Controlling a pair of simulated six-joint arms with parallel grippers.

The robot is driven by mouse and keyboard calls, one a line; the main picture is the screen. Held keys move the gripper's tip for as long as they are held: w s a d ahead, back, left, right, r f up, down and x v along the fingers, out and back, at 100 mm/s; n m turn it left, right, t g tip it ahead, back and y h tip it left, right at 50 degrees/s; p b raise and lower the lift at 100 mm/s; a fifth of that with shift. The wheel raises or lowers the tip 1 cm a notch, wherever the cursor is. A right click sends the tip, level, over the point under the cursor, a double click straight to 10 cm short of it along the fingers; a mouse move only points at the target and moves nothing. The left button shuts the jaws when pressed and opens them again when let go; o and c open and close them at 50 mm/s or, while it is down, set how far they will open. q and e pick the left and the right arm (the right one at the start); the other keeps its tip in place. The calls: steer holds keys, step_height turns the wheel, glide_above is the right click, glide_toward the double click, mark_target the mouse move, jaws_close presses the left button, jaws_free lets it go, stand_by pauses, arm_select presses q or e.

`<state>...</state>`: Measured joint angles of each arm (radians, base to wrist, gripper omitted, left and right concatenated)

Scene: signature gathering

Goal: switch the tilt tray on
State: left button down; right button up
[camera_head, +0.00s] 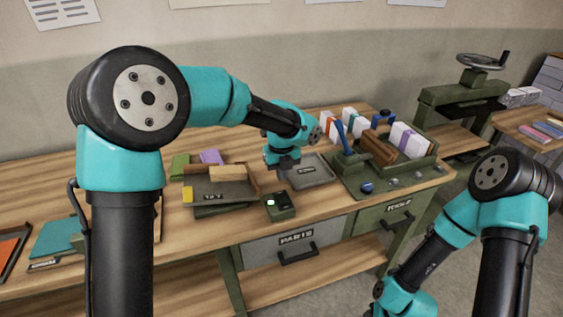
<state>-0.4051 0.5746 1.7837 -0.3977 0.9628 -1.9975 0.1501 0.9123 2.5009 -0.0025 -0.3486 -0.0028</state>
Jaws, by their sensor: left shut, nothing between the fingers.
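A green tilt tray (222,196) with a yellow corner piece sits on the workbench, left of the middle, holding colored blocks or sheets. A small dark green control box (281,206) stands just right of its front edge, with a lit green light on top. My left gripper (286,172) points down behind the control box, apart from it, close to the left edge of a flat grey tray (318,172). It is shut and empty; its fingertips are small and dark here. My right arm hangs at the lower right, with its gripper out of view.
A green rack (352,182) with upright white and brown pieces and a blue-handled lever stands to the right. Teal and orange sheets lie at the far left. The bench front has drawers (297,240). A press (468,95) stands behind at right. Bare wood lies before the tilt tray.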

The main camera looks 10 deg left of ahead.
mark_target(281, 195)
arm_select(q)
step_height(281, 195, down, 7)
steer(key=shift+r, duration=0.1)
steer(key=shift+a, duration=0.1)
stand_by(0.4)
